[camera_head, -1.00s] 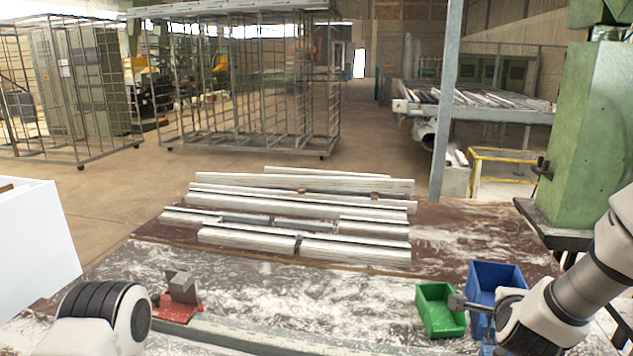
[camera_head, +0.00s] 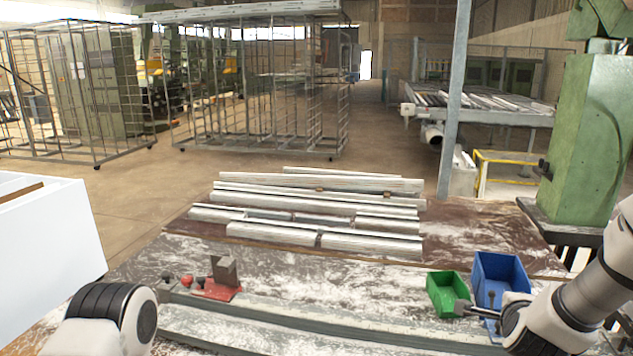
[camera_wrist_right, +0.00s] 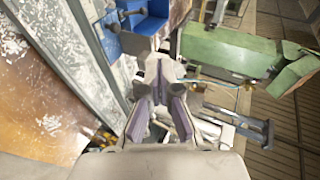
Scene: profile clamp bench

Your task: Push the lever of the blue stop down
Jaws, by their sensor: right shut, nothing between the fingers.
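A blue part (camera_wrist_right: 146,27) with short dark rods (camera_wrist_right: 112,24) shows at the top of the right wrist view. It looks like the blue stop, but which rod is its lever, and whether it is up, I cannot tell. In the head view a dark upright rod (camera_head: 491,300) stands in front of blue at the lower right, partly hidden by my right arm. My right gripper (camera_wrist_right: 160,76) is shut and empty in the wrist view, a little below the blue part in the picture and apparently apart from it. My left gripper is out of view.
A green bin (camera_head: 446,291) and a blue bin (camera_head: 501,276) stand close to my right arm. A red fixture with a grey block (camera_head: 224,272) is on the bench at left. Several metal profiles (camera_head: 320,205) lie farther back. A green machine (camera_head: 590,145) stands at right.

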